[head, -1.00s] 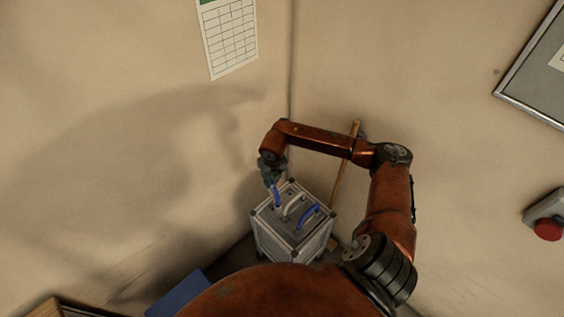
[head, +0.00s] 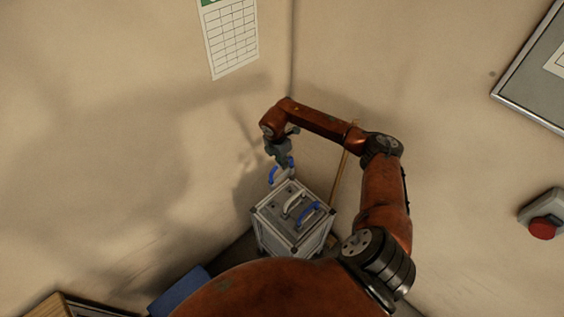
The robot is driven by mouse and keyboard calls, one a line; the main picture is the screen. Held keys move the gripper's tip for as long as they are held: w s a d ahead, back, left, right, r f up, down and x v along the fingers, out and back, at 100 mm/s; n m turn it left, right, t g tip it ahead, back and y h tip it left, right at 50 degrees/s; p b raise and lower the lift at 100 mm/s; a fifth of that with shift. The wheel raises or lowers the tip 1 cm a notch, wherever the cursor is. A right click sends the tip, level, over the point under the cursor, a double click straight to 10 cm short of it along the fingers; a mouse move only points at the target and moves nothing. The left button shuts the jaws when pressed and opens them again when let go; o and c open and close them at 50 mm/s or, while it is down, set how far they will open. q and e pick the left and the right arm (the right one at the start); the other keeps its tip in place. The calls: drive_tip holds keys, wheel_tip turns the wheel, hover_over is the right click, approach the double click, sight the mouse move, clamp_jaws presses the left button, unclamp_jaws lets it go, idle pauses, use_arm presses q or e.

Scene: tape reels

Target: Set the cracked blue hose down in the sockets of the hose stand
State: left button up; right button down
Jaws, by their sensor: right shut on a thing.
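The hose stand (head: 284,229) is a grey box with metal edges in the corner, its top facing up. My right gripper (head: 281,160) is above the back left of the stand, shut on a curved blue hose (head: 273,177). The held hose is arched and appears clear of the stand's top. A white hose (head: 291,206) and a second blue hose (head: 309,216) stand arched on the top. Cracks are too small to see on either blue hose. The sockets under the held hose cannot be made out. My left gripper is out of view.
A wooden pole (head: 340,178) leans in the corner behind the stand. A blue box (head: 180,288) and a wooden item (head: 58,305) are at the lower left. A red button (head: 542,229) is on the right wall. Walls close in behind the stand.

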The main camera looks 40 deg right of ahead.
wheel_tip(320, 180, down, 13)
drive_tip(key=b, duration=0.8)
drive_tip(key=shift+f+b, duration=0.85)
drive_tip(key=shift+f, duration=0.75)
idle(1.4)
drive_tip(key=c, duration=1.9)
unclamp_jaws()
drive_tip(key=r, duration=0.4)
drive_tip(key=a+r, duration=0.1)
drive_tip(key=r, duration=0.7)
drive_tip(key=shift+a, duration=0.35)
